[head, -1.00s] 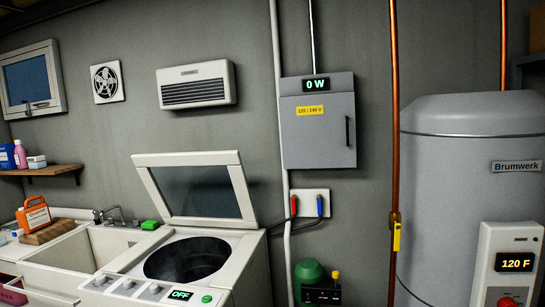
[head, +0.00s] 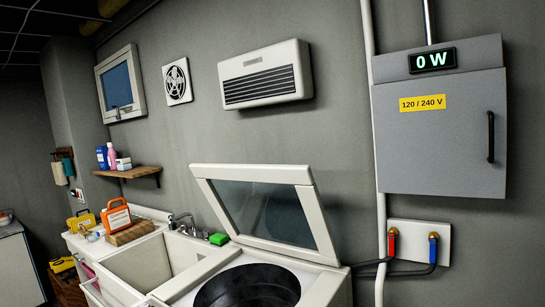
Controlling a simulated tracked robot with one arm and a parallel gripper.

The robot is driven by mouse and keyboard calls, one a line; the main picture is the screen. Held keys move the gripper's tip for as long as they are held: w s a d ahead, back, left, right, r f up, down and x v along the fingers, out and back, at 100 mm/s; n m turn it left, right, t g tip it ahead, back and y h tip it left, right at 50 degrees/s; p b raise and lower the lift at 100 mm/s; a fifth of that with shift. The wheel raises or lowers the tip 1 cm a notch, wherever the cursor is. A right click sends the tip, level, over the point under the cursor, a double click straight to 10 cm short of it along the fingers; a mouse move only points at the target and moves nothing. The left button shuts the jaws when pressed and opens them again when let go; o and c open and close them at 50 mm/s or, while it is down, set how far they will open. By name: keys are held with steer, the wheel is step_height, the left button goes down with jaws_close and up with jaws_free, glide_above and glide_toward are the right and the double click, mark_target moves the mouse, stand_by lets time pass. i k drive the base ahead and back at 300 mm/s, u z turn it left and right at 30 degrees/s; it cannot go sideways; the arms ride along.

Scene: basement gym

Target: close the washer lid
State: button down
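The washer (head: 335,288) stands at the bottom middle of the head view, cut off by the lower edge. Its lid (head: 251,174), a white frame around a dark glass pane, stands raised and leans back toward the wall. The round dark drum opening (head: 248,287) shows below the lid. The washer's front and control panel are out of view. My gripper is not in view.
A sink (head: 140,265) with a faucet and a green sponge (head: 219,239) adjoins the washer on the left. A wooden shelf (head: 127,172) hangs above it. A grey electrical box (head: 440,150) is on the wall at right, above red and blue valves (head: 392,243).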

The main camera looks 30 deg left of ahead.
mark_target(301, 175)
steer(key=u, duration=0.55)
steer(key=i, duration=1.2)
steer(key=u, duration=0.8)
steer(key=k, duration=0.7)
steer(key=u, duration=0.15)
steer(key=i, duration=1.3)
steer(key=z, duration=0.05)
